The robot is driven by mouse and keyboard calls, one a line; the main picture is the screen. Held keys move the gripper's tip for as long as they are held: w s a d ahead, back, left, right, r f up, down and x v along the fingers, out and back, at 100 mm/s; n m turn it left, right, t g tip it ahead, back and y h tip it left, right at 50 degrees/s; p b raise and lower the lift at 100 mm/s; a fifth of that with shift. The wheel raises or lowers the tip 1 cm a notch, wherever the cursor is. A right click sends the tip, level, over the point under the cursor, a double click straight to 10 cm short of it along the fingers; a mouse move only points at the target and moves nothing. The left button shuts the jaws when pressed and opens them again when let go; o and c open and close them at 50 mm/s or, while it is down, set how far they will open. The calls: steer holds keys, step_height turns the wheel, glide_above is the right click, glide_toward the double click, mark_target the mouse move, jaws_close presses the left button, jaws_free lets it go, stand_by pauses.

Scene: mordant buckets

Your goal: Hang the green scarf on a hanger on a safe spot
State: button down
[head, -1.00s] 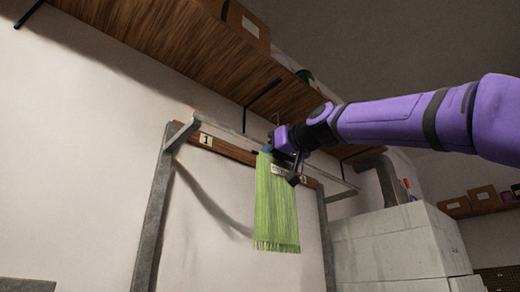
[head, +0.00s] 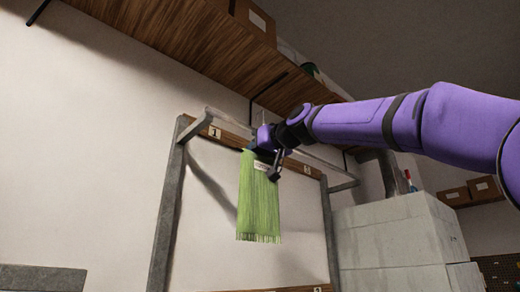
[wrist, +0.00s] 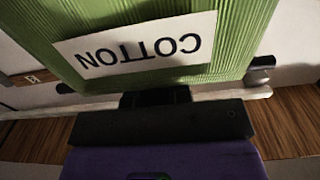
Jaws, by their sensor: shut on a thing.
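The green scarf (head: 259,205) hangs down with a fringed lower edge, in front of the wall rack in the head view. It fills the top of the wrist view (wrist: 250,30), with a white label reading COTTON. My gripper (head: 270,160) is shut at the scarf's top edge, on the hanger that carries it. The hanger is mostly hidden by the scarf and gripper. The grey rail (head: 330,167) of the rack runs close by the gripper. I cannot tell whether the hanger touches the rail.
A wooden board behind the rail bears number tag 1 (head: 215,132) at left and another tag (head: 307,169) at right, its number unclear. A wooden shelf (head: 190,45) with boxes overhangs the rack. Pale blocks (head: 390,235) stand at right. Bare wall shows below the rail.

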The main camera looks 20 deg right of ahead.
mark_target(263, 156)
steer(key=shift+w+a+f, duration=0.25)
steer(key=shift+w+f, duration=0.1)
steer(key=shift+w, duration=0.4)
steer(key=shift+w+a+f, duration=0.2)
steer(key=shift+w+f, duration=0.1)
steer(key=shift+w, duration=0.4)
steer(key=shift+w+a+f, duration=0.25)
steer(key=shift+w+f, duration=0.1)
steer(key=shift+w, duration=0.4)
steer(key=c, duration=1)
jaws_free()
steer(key=shift+s, duration=0.1)
steer(key=v, duration=1)
steer(key=shift+s+d, duration=0.15)
steer(key=shift+s, duration=0.15)
steer(key=shift+f, duration=0.1)
